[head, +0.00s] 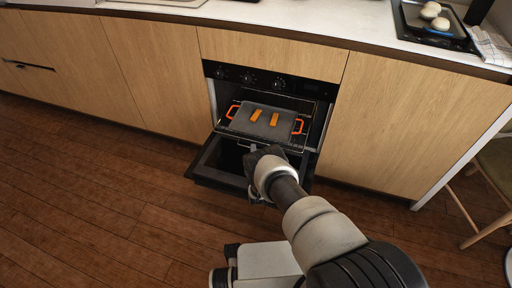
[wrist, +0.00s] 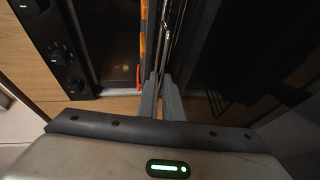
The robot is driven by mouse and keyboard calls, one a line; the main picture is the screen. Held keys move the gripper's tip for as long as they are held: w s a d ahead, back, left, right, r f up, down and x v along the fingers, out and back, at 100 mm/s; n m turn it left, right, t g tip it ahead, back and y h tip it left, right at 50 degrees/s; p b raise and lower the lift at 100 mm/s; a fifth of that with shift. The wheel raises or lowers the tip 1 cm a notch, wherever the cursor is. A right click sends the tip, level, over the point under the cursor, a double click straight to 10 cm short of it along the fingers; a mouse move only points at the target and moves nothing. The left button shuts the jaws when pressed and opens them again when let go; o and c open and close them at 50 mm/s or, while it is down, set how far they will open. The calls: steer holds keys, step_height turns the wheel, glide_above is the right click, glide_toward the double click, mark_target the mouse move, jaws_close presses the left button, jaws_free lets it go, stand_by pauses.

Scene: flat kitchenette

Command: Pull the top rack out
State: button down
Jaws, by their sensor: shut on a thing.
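The oven (head: 270,82) under the counter stands with its door (head: 213,160) folded down. A wire rack (head: 296,148) is in the oven opening, with a grey tray (head: 243,120) on it. The tray has orange handles and carries two orange-brown pieces. My gripper (head: 254,148) is at the front edge of the rack, above the open door. In the wrist view, my gripper (wrist: 163,78) is shut on the rack's wires (wrist: 172,48), seen nearly edge-on. The exact contact is small in the head view, and my wrist hides part of the rack's front and the door.
Wooden cabinet fronts (head: 420,120) flank the oven. The counter above holds a dark tray (head: 452,38) with round pale pieces at the right. A chair (head: 492,165) stands at the far right. The wooden floor (head: 90,190) left of the door is clear.

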steer(key=shift+s+a, duration=0.3)
steer(key=shift+s, duration=0.5)
steer(key=c, duration=1.9)
jaws_free()
steer(key=shift+c, duration=0.2)
steer(key=shift+s, duration=0.1)
